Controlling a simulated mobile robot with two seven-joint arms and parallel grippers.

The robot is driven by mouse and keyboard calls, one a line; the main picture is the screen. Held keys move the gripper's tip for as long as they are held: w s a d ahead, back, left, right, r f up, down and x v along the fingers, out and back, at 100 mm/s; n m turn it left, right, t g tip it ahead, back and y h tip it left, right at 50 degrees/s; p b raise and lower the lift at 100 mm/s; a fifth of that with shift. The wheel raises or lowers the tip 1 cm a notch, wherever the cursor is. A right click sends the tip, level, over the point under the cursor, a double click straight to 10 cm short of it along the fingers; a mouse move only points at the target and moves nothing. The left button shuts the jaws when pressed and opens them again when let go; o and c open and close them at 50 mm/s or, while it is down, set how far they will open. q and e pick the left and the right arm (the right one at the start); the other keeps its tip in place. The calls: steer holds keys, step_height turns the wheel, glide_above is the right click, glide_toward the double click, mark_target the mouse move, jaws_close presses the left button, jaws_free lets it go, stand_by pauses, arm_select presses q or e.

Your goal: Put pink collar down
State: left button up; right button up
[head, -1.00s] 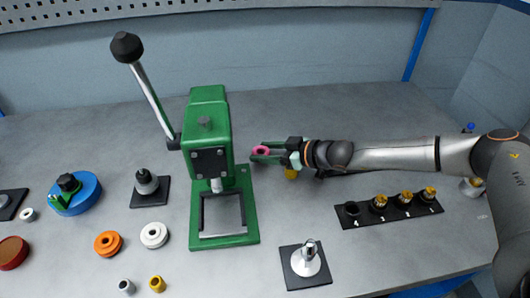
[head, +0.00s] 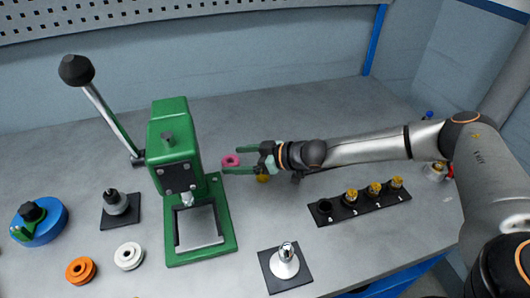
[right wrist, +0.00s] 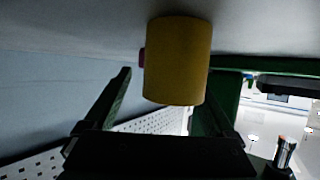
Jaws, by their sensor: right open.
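The pink collar (head: 231,160) is a small ring on the grey table, just right of the green press's base. My right gripper (head: 247,159) is open, reaching in from the right. Its fingers are spread, with the collar at or just beyond their tips and not clamped. In the right wrist view a yellow cylinder (right wrist: 178,62) fills the middle, and only a sliver of the pink collar (right wrist: 142,58) shows behind it. The same yellow piece (head: 263,178) shows beside the fingers in the head view. My left gripper is not in view.
The green press (head: 175,150) with its raised lever stands close left of the collar. A black numbered strip (head: 333,212) with several brass-topped parts lies to the right. A black plate (head: 300,277) with a silver post is in front. White and orange pulleys (head: 129,256) lie left.

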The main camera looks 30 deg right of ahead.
steer(key=v, duration=0.3)
steer(key=p+v, duration=0.1)
steer(key=v, duration=0.3)
steer(key=p+v, duration=0.1)
steer(key=v, duration=0.2)
steer(key=shift+s+d+r, duration=0.1)
steer(key=shift+d+r, duration=0.05)
steer(key=shift+r, duration=0.25)
